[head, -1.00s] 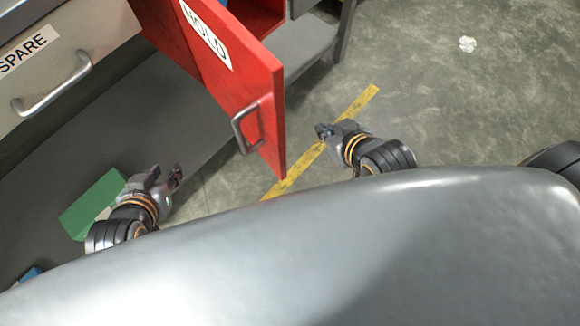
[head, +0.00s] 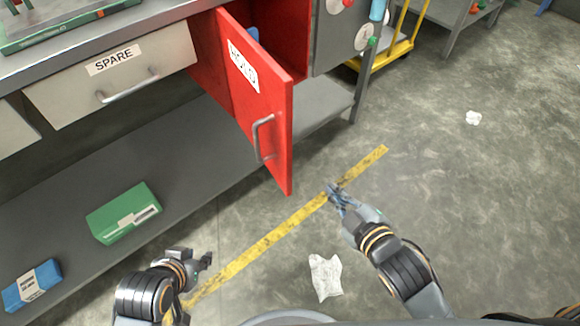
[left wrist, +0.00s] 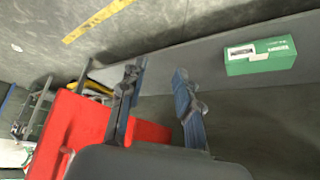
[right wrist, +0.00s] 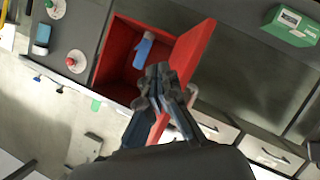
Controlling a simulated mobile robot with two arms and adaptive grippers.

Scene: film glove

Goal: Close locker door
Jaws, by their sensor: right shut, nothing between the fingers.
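The red locker door (head: 276,121) stands open in the head view, swung out from the red locker (head: 288,30). It carries a "HOLD" label and a metal handle (head: 263,138). In the right wrist view the locker interior (right wrist: 125,60) shows, with a blue item (right wrist: 143,50) inside. My right gripper (head: 335,190) is shut and empty, to the right of the door's lower free edge and apart from it in the head view. My left gripper (head: 197,258) is open and empty, below and left of the door. In the left wrist view its fingers (left wrist: 158,85) are spread apart.
A grey lower shelf (head: 75,205) holds a green box (head: 124,213) and a blue box (head: 32,285). The "SPARE" drawer (head: 115,75) is shut. A yellow floor line (head: 265,245) and crumpled paper (head: 325,277) lie on open floor. A yellow cart (head: 400,45) stands behind.

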